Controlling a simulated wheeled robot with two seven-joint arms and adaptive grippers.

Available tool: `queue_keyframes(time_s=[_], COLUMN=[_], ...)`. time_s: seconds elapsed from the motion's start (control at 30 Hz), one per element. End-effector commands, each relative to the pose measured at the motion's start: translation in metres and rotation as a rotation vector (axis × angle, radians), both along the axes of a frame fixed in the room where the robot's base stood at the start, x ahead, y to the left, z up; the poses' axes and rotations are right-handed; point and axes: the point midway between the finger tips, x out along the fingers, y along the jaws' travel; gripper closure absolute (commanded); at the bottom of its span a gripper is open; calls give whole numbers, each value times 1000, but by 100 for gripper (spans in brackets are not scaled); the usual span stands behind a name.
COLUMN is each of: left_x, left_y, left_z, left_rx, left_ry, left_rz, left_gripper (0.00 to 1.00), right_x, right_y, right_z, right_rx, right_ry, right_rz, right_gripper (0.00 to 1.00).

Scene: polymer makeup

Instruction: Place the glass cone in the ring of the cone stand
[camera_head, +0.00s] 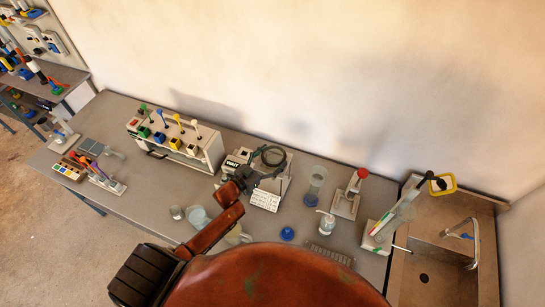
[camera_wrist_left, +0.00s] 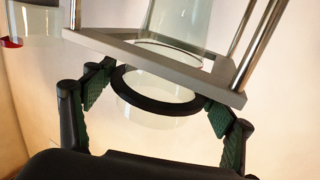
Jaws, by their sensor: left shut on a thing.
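My left gripper (camera_head: 246,177) reaches in over the bench, close to a white-based stand (camera_head: 265,200) with a black loop (camera_head: 272,155). In the left wrist view its two green-padded fingers (camera_wrist_left: 158,101) are shut on a clear glass piece with a black rim (camera_wrist_left: 150,107), which looks like the glass cone. Right beyond it is a grey plate (camera_wrist_left: 105,42) with metal rods, apparently the cone stand. Clear glass (camera_wrist_left: 180,20) shows behind the plate's opening. Whether the rim touches the plate cannot be told. The cone is not clear in the head view. My right gripper is not in view.
A clear glass vessel (camera_head: 316,180) and a red-topped device (camera_head: 350,193) stand to the right, with a wash bottle (camera_head: 326,224) and blue disc (camera_head: 287,234) in front. Beakers (camera_head: 197,217) stand near my arm. A tool rack (camera_head: 180,140) is left; a sink (camera_head: 440,250) is far right.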

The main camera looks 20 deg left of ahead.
Motion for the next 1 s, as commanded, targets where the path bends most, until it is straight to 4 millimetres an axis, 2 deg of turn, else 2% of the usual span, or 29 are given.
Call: queue_keyframes(time_s=[0.77,0.8,1.0], left_x=[0,0,0], left_y=[0,0,0], left_z=[-12,-12,-12], left_rx=[-1,0,0], left_ry=[-2,-1,-1], left_rz=[0,0,0], left_gripper=[60,20,7], right_x=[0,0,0], right_y=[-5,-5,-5], right_z=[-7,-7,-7], right_rx=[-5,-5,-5], right_ry=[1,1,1], right_rz=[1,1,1], right_gripper=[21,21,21])
